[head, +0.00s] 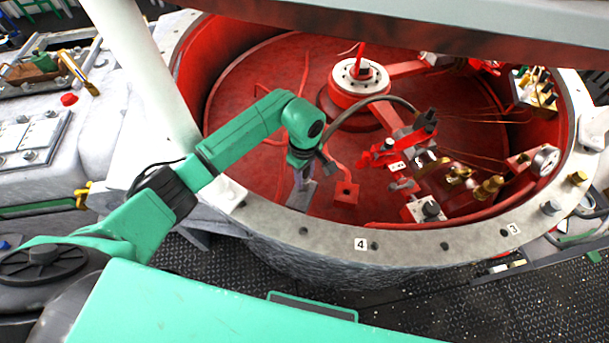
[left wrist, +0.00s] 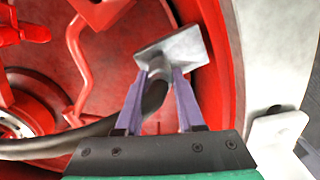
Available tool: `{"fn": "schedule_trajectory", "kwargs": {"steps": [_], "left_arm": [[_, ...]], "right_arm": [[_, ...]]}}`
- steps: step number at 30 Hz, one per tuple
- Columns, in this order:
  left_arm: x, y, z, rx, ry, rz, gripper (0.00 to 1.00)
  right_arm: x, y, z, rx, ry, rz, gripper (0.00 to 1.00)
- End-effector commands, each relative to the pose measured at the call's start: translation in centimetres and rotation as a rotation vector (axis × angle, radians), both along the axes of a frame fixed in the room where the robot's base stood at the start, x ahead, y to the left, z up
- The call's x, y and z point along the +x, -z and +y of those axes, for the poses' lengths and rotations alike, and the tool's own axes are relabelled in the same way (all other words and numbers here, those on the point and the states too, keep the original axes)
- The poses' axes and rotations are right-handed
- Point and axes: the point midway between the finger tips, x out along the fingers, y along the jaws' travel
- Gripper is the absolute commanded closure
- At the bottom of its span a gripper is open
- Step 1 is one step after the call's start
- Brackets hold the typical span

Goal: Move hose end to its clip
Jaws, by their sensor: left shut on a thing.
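A dark grey hose (head: 381,98) arcs across the red drum from near its fittings towards my left gripper (head: 301,182). In the left wrist view, my left gripper (left wrist: 158,84) is shut on the hose end (left wrist: 154,98), which lies between the two purple fingers. A grey plate-like piece with a short socket (left wrist: 178,46) is just past the fingertips, by the drum's inner wall. It looks like the clip, and the hose end points at it. I cannot tell whether they touch or the hose is seated. My right gripper is not in view.
The pale drum rim (head: 330,239) carries number tags and bolts. A red hub (head: 357,84) stands mid-drum. Red and brass fittings (head: 458,174) and a gauge (head: 545,160) crowd the right side. A white post (head: 140,70) stands left of the drum, and a beam crosses above.

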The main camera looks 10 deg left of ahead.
Motion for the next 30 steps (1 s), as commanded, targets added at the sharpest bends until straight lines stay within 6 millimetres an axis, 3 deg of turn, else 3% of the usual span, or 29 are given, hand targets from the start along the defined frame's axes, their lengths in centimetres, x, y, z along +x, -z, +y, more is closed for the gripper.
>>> {"fn": "schedule_trajectory", "kwargs": {"steps": [5,6,9,25,30], "left_arm": [[0.0,0.4,0.0,0.0,0.001,0.0,1.0],[0.0,0.4,0.0,0.0,0.001,0.0,0.59],[0.0,0.3,0.0,-0.001,0.001,0.001,0.28],[0.0,0.3,0.0,0.0,0.0,0.001,0.28],[-0.1,-1.4,-0.1,-0.002,0.0,0.002,0.28]], "right_arm": [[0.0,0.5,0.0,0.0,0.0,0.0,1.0],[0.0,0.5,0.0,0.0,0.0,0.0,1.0],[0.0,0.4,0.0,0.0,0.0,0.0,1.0],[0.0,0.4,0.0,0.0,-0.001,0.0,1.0],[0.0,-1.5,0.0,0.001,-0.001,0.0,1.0]]}}
